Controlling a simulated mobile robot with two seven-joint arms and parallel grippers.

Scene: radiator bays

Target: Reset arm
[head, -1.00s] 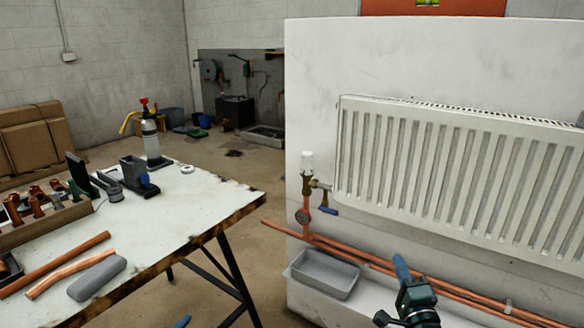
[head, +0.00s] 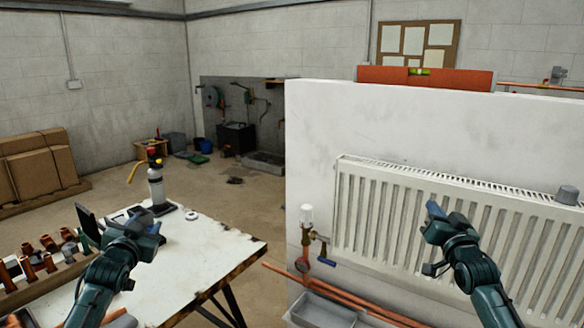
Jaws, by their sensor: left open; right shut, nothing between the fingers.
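My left gripper (head: 134,226) is raised over the work table at the lower left, open and empty. It hides part of the small grey tools behind it. My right gripper (head: 434,212) is raised in front of the white radiator (head: 385,205), shut with nothing in it. Its arm covers part of the radiator's fins.
The work table (head: 205,260) holds a crate of copper fittings (head: 40,262) and a torch bottle (head: 156,188). A valve with a white cap (head: 306,217) stands left of the radiator. A grey tray (head: 318,312) and copper pipes (head: 350,298) lie below. The floor between is clear.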

